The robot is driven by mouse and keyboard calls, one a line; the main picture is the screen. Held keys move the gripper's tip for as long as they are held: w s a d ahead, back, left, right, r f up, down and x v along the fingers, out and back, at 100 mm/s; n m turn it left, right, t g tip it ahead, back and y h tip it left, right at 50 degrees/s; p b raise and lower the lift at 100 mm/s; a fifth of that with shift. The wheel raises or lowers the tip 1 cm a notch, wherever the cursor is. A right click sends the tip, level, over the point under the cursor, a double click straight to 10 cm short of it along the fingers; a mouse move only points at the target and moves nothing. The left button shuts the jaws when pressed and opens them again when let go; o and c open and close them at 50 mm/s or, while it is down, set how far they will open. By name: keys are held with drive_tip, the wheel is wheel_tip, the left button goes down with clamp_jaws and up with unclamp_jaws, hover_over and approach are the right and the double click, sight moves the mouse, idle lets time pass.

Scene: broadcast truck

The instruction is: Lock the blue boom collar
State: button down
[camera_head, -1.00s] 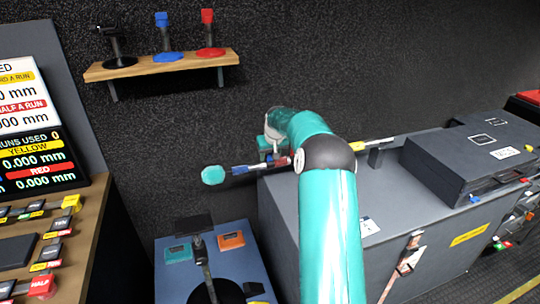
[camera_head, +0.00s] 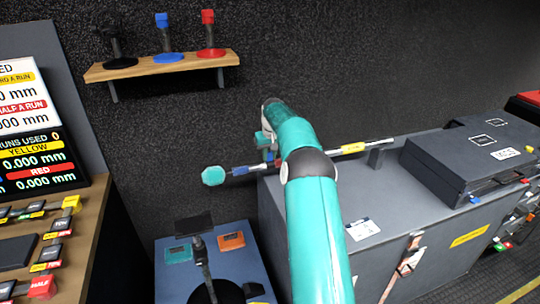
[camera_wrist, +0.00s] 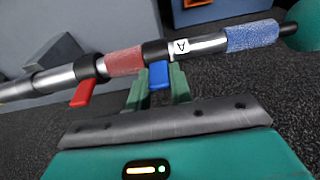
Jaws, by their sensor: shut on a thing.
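The boom pole (camera_head: 325,153) lies across the grey case, with a teal tip (camera_head: 213,175) at its left end. In the wrist view, it has a red band (camera_wrist: 124,62), a black collar, an "A" label and a blue band (camera_wrist: 252,36). A blue lever (camera_wrist: 158,71) hangs below the black collar. A red lever (camera_wrist: 83,92) hangs farther left. My gripper (camera_wrist: 158,86) has its green fingers on either side of the blue lever and is shut on it, just below the pole. In the head view, my arm partly hides the gripper and pole.
The grey case (camera_head: 385,220) carries a black box (camera_head: 465,155) on its right. A blue-topped stand (camera_head: 232,265) is at the lower middle. A wall shelf (camera_head: 160,66) holds black, blue and red stands. A control desk (camera_head: 75,245) is at left.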

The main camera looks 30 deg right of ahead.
idle(0.4)
drive_tip(key=c, duration=1.2)
unclamp_jaws()
drive_tip(key=shift+c, duration=0.2)
drive_tip(key=shift+r, duration=0.1)
drive_tip(key=v, duration=1.3)
drive_tip(key=shift+r, duration=0.35)
drive_tip(key=shift+w, duration=0.1)
